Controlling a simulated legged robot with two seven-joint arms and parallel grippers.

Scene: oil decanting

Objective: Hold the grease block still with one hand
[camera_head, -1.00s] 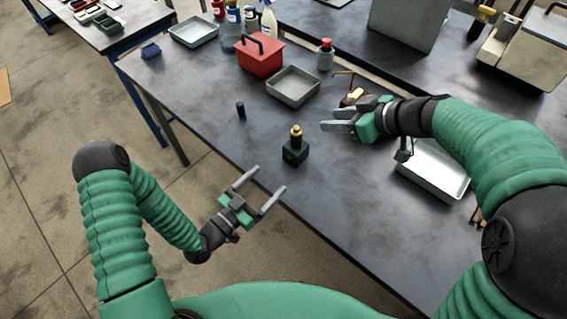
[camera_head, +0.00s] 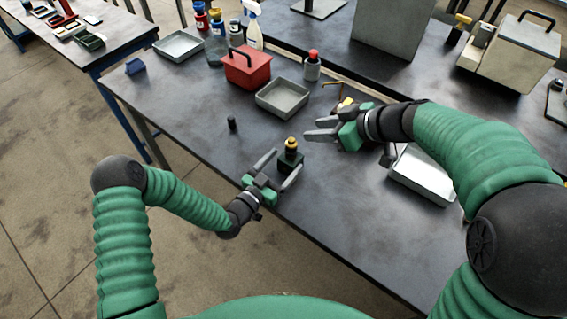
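The grease block is a small dark green block (camera_head: 289,162) with a black and brass fitting (camera_head: 291,147) on top. It stands upright on the dark workbench near its front edge. My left gripper (camera_head: 284,164) is open, its fingers reaching in from the front left. One fingertip is left of the block and the other is at its right front side. I cannot tell whether either finger touches it. My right gripper (camera_head: 309,129) is open and empty, just behind and right of the brass fitting, with its fingers pointing left.
A small black cylinder (camera_head: 232,124) stands to the left. Behind are a grey tray (camera_head: 283,113), a red toolbox (camera_head: 247,82) and a red-capped bottle (camera_head: 312,69). A silver tray (camera_head: 421,190) lies below my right forearm. The bench front (camera_head: 330,220) is clear.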

